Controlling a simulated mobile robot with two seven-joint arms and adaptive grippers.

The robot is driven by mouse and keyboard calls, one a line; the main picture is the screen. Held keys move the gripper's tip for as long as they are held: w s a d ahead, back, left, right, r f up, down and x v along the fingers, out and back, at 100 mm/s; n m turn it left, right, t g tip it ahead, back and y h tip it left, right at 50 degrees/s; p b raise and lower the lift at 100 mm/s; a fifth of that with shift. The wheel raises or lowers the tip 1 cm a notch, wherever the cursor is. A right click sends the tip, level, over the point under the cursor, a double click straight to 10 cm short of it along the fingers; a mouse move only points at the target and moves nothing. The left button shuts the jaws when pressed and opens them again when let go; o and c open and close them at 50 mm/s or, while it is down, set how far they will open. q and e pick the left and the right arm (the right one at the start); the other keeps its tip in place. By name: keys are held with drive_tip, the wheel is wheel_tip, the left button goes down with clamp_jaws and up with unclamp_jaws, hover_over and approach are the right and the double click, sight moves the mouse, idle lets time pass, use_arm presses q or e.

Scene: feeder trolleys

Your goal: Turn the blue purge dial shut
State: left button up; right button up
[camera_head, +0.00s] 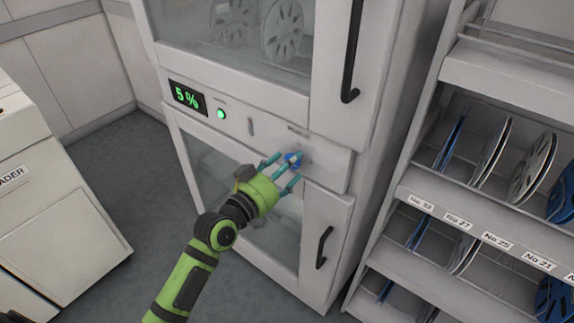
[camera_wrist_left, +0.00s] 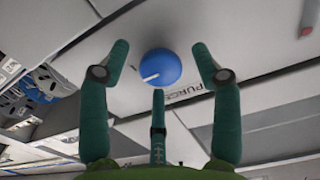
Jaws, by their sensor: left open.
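The blue purge dial (camera_head: 293,159) is on the front panel of the white cabinet, right of the display. In the left wrist view the dial (camera_wrist_left: 160,68) is round with a white pointer line toward its lower left. A "PURGE" label is partly visible beside it. My left gripper (camera_head: 283,172) is in front of the dial, its teal fingers spread. In the wrist view the fingers (camera_wrist_left: 160,75) stand apart on both sides of the dial, with a third finger below, and gaps show between fingers and dial. My right gripper is not in view.
Dark door handles (camera_head: 350,60) and (camera_head: 323,247) stick out nearby. A reel rack (camera_head: 480,190) stands at the right, a white machine (camera_head: 50,190) at the left.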

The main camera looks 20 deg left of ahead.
use_arm(q)
drive_tip(key=c, duration=1.1)
drive_tip(key=shift+f, duration=0.15)
drive_tip(key=shift+c, duration=0.2)
drive_tip(key=shift+n+p, duration=0.3)
drive_tip(key=shift+n, duration=0.1)
drive_tip(key=shift+s+d+f+n+p, duration=0.1)
drive_tip(key=shift+n+p, duration=1.35)
drive_tip(key=shift+n, duration=2.75)
drive_tip(key=shift+s+d+n+p, duration=0.1)
drive_tip(key=shift+n+p, duration=1.3)
drive_tip(key=shift+n, duration=2.8)
drive_tip(key=shift+w, duration=0.1)
